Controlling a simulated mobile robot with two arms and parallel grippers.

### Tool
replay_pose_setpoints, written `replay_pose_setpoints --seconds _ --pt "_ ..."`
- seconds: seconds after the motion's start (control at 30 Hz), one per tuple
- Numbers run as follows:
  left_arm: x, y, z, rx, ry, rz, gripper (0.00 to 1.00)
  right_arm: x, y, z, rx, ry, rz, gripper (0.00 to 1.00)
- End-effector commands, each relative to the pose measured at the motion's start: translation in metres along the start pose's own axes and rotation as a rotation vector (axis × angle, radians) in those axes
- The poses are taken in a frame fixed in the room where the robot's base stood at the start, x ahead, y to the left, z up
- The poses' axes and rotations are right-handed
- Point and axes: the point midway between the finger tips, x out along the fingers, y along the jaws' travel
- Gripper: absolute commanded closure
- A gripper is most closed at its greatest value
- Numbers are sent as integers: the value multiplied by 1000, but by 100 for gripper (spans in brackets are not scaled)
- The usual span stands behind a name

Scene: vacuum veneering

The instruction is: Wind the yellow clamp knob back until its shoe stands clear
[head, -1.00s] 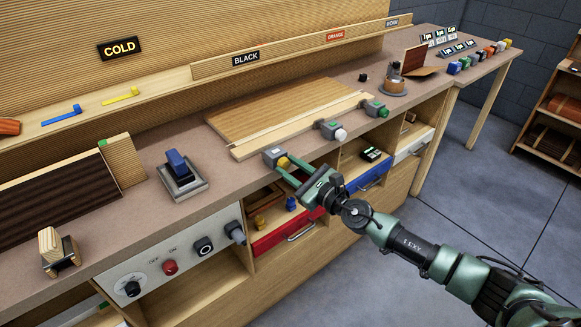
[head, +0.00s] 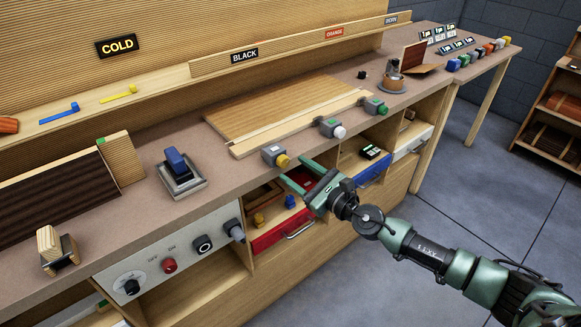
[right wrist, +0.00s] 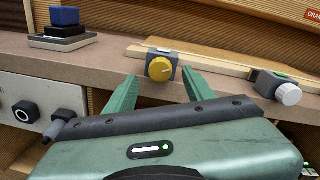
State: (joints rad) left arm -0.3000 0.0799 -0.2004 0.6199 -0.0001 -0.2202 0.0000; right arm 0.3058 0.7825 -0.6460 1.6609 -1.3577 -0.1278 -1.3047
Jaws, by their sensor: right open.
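The yellow clamp knob (head: 283,161) sits on the front of a grey clamp block (head: 270,154) at the bench's front edge. It also shows in the right wrist view (right wrist: 160,69), facing my gripper. My right gripper (head: 293,170) is open, just in front of and to the right of the knob in the head view. In the right wrist view its green fingers (right wrist: 158,92) stand on either side of the knob, apart from it. The clamp's shoe cannot be made out. My left gripper is not in view.
Clamps with a white knob (head: 340,132) and a green knob (head: 381,110) stand farther along the pale board (head: 290,128). Below are an open red drawer (head: 285,233) and a blue drawer (head: 374,172). A blue-handled block (head: 177,163) sits to the left.

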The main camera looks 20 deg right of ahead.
Motion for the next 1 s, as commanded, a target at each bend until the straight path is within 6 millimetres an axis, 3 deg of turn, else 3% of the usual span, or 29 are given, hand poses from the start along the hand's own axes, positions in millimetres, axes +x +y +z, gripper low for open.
replay_pose_setpoints --seconds 0.1,0.3,0.83,0.93,1.0 --pt "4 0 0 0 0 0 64 -22 1 -2 -2 2 2 46" --pt "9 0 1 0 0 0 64 -44 0 -2 0 2 1 46" --pt "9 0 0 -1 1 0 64 -46 0 -1 4 2 -1 46" --pt "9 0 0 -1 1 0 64 -46 -2 -16 68 25 -19 46" --pt "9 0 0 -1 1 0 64 -47 -6 -43 194 67 -54 46"
